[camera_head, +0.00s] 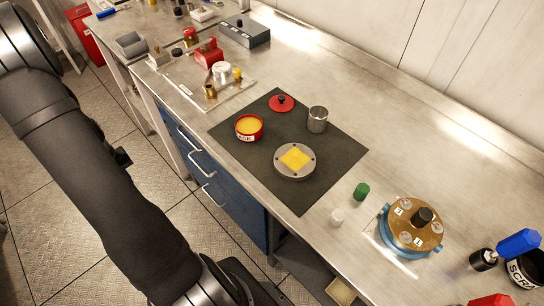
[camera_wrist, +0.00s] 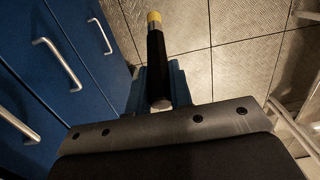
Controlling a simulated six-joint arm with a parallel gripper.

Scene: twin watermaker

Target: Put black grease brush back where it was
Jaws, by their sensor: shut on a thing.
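The black grease brush (camera_wrist: 157,60) shows in the wrist view, with a dark handle and a yellow tip pointing up the picture. My gripper (camera_wrist: 158,85), with blue fingers, is shut around it, over the floor beside the blue drawers. In the head view my arm runs down the left side, and neither the gripper nor the brush shows. On the dark mat (camera_head: 300,198) are a red tin of yellow grease (camera_head: 249,126), its probable red lid (camera_head: 281,103), an empty-looking metal cup (camera_head: 317,120) and a grey disc with a yellow square (camera_head: 295,160).
A green cap (camera_head: 361,191) and a white cap (camera_head: 337,217) stand right of the mat. Beyond them is a brass-topped blue housing (camera_head: 414,228). A tray (camera_head: 208,92) with small parts lies left of the mat. Blue drawers (camera_head: 212,180) with handles are below the bench.

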